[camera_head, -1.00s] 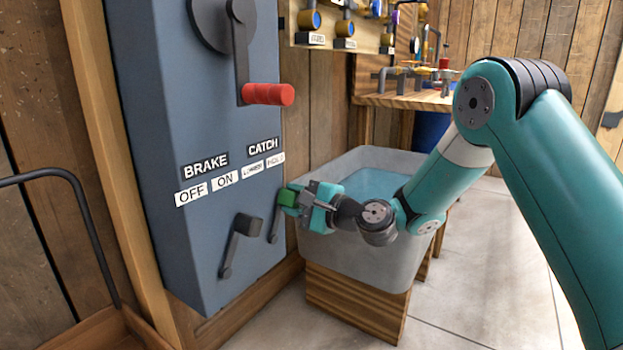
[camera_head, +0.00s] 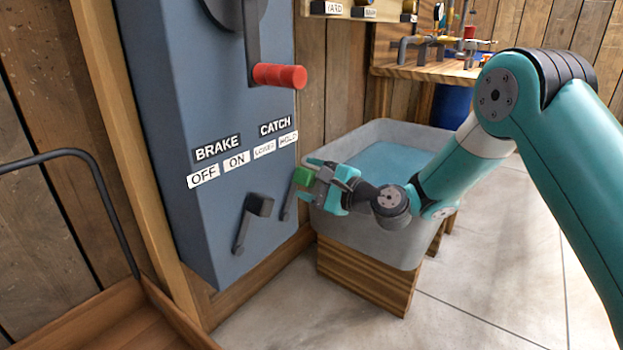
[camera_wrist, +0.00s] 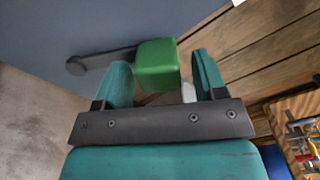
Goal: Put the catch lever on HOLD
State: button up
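The catch lever (camera_head: 287,209) is a dark arm with a green block knob (camera_head: 303,177), low on the right of the blue-grey panel. It leans up and to the right, under the HOLD label (camera_head: 288,140); the LOWER label (camera_head: 264,150) is left of HOLD. My gripper (camera_head: 314,173) is at the knob, from the right. In the wrist view the green knob (camera_wrist: 157,62) lies between the open fingers of my gripper (camera_wrist: 160,75). The left finger is close to or touching the knob; a gap shows at the right finger.
The brake lever (camera_head: 259,206), with a dark knob, stands just left of the catch lever. A red-handled crank (camera_head: 280,76) is above on the panel. A grey tub of water (camera_head: 360,242) on a wooden stand is beneath my arm. Open floor (camera_head: 480,270) lies to the right.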

jog(key=b+v, duration=0.9)
jog(key=v, duration=0.8)
jog(key=shift+d, duration=0.2)
jog(key=shift+s, duration=0.1)
